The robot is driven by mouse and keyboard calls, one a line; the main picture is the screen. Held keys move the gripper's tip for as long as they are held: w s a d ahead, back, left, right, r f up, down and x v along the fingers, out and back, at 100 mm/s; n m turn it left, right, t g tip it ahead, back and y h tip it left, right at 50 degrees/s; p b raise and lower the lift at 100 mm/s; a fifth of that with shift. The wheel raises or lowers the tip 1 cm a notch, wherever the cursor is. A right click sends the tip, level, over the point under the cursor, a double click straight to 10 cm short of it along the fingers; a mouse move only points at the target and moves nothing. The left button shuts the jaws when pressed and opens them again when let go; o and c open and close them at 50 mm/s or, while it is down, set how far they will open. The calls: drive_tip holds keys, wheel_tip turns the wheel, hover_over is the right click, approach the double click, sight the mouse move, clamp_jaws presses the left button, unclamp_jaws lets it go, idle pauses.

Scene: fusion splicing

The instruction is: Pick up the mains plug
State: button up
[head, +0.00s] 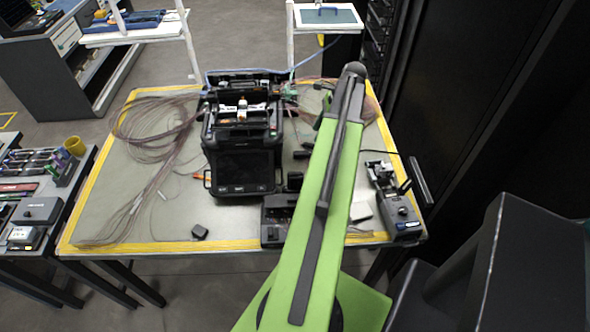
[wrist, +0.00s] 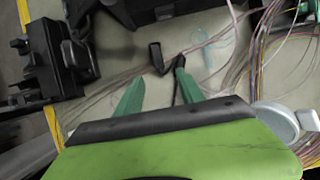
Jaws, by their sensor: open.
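The mains plug appears to be the small black block (wrist: 155,56) in the wrist view, lying on the grey mat with a dark cable beside it. My gripper (wrist: 160,70) is open, its two green fingers apart and nothing between them. The plug shows just beyond the fingertips, near the gap between them; I cannot tell the height between them. In the head view, a small black block (head: 302,154) left of my arm may be the same plug. My arm largely hides my gripper there.
The black fusion splicer (head: 242,150) stands left of my arm on the yellow-edged table (head: 160,215). A black device (head: 275,222) sits at the front edge and a grey tool (head: 402,215) at the right. Loose fibres (head: 150,130) spread left. Another small black block (head: 199,232) lies front left.

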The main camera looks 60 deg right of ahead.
drive_tip(key=b, duration=0.4)
hover_over(303, 152)
drive_tip(key=s+d, duration=0.2)
wheel_tip(303, 152, down, 6)
drive_tip(key=shift+a+r, duration=0.15)
drive_tip(key=shift+r, duration=0.05)
drive_tip(key=shift+a+r, duration=0.1)
drive_tip(key=b+x, duration=0.4)
drive_tip(key=x, duration=0.1)
drive_tip(key=shift+a+b, duration=0.2)
drive_tip(key=shift+b, duration=0.1)
clamp_jaws()
